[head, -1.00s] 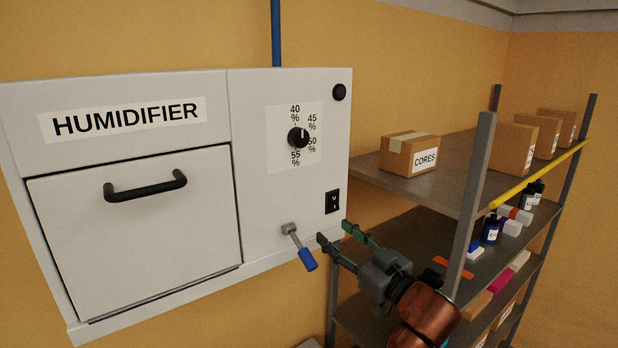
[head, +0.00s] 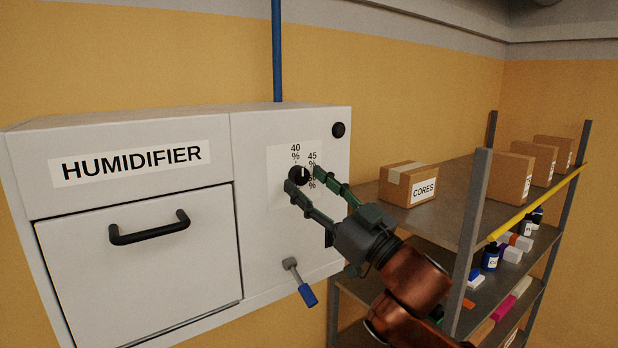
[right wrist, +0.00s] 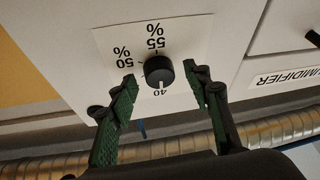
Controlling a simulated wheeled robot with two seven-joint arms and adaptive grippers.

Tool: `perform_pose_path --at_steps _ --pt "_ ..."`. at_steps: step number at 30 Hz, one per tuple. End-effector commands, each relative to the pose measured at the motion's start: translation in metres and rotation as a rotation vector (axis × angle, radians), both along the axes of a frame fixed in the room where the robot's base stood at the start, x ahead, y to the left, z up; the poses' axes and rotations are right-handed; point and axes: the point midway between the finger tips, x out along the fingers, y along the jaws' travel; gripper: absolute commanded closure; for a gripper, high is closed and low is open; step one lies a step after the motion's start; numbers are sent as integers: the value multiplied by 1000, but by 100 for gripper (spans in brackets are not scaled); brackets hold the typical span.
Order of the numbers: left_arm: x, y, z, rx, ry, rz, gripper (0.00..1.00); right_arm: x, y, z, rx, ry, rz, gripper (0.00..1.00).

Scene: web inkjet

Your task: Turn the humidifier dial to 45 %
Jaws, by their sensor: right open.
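The humidifier dial (head: 299,175) is a round black knob with a white pointer line on a pale scale plate. It also shows in the right wrist view (right wrist: 158,70), where the scale appears upside down. The pointer line is towards the 40 % mark. My right gripper (head: 303,178) is open, with its green fingertips on either side of the dial. In the right wrist view its fingers (right wrist: 161,75) straddle the knob with a gap on each side. A finger hides the 45 % label there, and the 55 % label is hidden in the head view. My left gripper is not in view.
Below the dial a blue-tipped lever (head: 298,282) sticks out of the humidifier cabinet (head: 255,250). A black round button (head: 339,130) is at its upper right. To the right stands a metal shelf (head: 461,240) with boxes and bottles, close to my right arm.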

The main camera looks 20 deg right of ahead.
Motion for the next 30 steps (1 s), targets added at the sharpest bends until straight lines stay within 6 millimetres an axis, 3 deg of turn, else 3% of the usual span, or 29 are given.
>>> perform_pose_path --at_steps 10,27,30 --pt "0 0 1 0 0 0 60 4 2 0 0 1 -1 56" --pt "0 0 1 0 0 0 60 4 1 0 0 2 -1 95" --pt "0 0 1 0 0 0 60 4 2 0 1 2 -2 97"
